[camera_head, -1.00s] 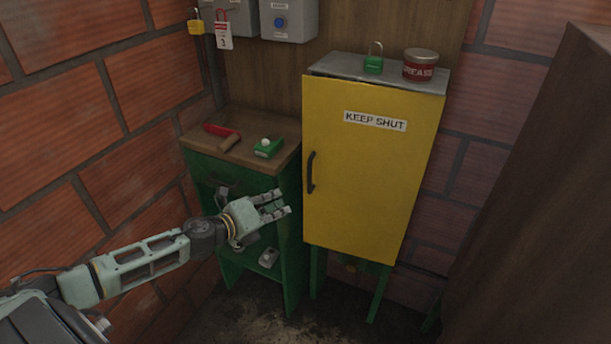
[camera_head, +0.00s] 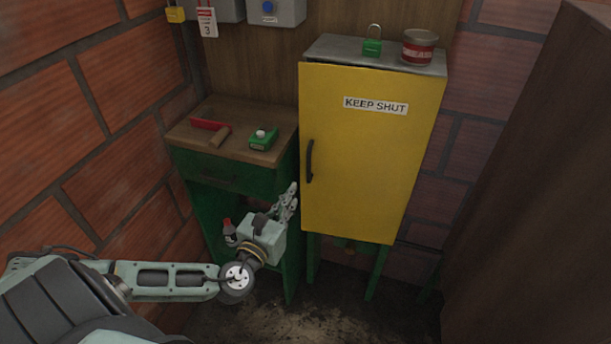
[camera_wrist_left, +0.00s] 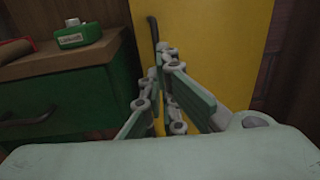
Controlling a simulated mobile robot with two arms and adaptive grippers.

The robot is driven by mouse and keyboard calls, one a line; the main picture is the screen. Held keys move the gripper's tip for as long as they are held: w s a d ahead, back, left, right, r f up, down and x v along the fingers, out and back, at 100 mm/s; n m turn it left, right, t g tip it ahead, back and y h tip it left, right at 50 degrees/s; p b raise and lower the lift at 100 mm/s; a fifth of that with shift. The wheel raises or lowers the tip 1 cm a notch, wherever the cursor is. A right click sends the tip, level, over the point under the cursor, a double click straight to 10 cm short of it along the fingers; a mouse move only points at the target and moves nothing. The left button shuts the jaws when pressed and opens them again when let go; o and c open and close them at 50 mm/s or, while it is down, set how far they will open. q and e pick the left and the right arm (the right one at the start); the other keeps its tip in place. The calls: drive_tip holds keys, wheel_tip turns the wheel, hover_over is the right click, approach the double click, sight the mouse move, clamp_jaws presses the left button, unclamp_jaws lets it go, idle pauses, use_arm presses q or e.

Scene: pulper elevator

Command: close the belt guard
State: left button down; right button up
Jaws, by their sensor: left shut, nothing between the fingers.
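The belt guard is a yellow door (camera_head: 368,165) with a "KEEP SHUT" label on a cabinet with a grey top. The door looks nearly flush with the cabinet, though I cannot tell whether it is fully shut. A dark handle (camera_head: 310,160) is on its left edge. My left gripper (camera_head: 294,190) is shut and empty, just left of the door's lower left edge, below the handle. In the left wrist view the shut fingers (camera_wrist_left: 166,62) point at the yellow door (camera_wrist_left: 205,40), with the handle just beyond the tips. My right gripper is not in view.
A green bench (camera_head: 190,165) with a wooden top stands left of the cabinet, holding a red-headed tool (camera_head: 212,128) and a green box (camera_head: 263,138). A green padlock (camera_head: 373,46) and a red tin (camera_head: 419,46) sit on the cabinet. A brown panel (camera_head: 535,190) bounds the right.

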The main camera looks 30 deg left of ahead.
sight(309, 167)
use_arm(q)
drive_tip(key=w, duration=0.3)
drive_tip(key=w+a+b, duration=0.1)
drive_tip(key=w, duration=0.2)
drive_tip(key=w+b, duration=0.1)
drive_tip(key=w, duration=0.2)
drive_tip(key=shift+a+f, duration=0.15)
drive_tip(key=shift+a, duration=0.05)
drive_tip(key=shift+w+a, duration=0.1)
drive_tip(key=shift+w, duration=0.25)
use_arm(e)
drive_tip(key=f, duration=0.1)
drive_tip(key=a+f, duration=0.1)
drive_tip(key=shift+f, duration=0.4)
